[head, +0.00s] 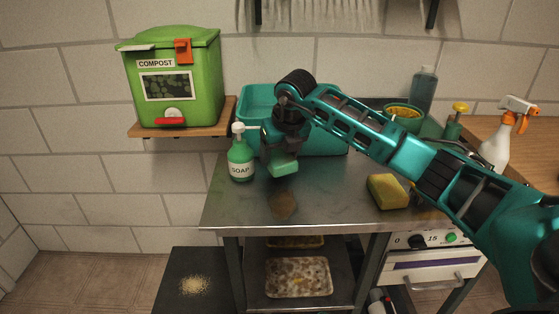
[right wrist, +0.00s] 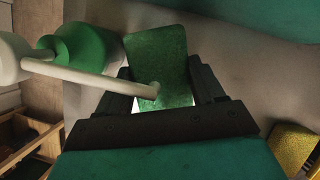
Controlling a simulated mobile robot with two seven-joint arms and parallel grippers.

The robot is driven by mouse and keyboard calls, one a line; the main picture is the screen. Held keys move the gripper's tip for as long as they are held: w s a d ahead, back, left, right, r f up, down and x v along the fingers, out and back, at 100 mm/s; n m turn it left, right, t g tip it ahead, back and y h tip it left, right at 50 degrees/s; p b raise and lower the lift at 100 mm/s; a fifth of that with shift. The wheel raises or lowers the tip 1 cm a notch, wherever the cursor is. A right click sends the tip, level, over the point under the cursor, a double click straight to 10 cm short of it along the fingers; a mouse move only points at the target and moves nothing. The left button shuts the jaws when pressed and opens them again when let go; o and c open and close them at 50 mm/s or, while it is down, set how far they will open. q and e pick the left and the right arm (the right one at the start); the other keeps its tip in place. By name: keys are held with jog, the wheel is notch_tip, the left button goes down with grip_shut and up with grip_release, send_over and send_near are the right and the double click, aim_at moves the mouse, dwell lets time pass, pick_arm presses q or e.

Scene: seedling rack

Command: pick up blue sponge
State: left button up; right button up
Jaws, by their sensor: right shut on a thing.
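My right gripper (head: 284,155) is shut on a green, sponge-like block (head: 284,168) above the steel table. In the right wrist view the block (right wrist: 160,58) sits between the two fingers of the gripper (right wrist: 165,88). The white pump spout of the soap bottle (head: 241,160) crosses in front of part of the block there. I cannot tell whether the spout touches it. The block looks green; no clearly blue sponge shows. My left gripper is not in view.
A yellow sponge (head: 387,191) lies on the steel table (head: 330,205) at right. A teal basin (head: 325,140) stands behind my gripper. A green compost bin (head: 172,80) sits on a shelf at left. A spray bottle (head: 496,148) stands at right.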

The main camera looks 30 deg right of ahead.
aim_at(276, 151)
notch_tip(276, 151, up, 4)
jog(key=shift+r, duration=0.25)
jog(key=s+a, duration=0.5)
jog(key=s, duration=0.3)
jog(key=s+a+b, duration=0.1)
jog(key=s+a, duration=0.4)
jog(key=s, duration=0.3)
jog(key=shift+s+a, duration=0.15)
jog(key=shift+s, duration=0.25)
jog(key=o, duration=0.5)
jog(key=c, duration=0.3)
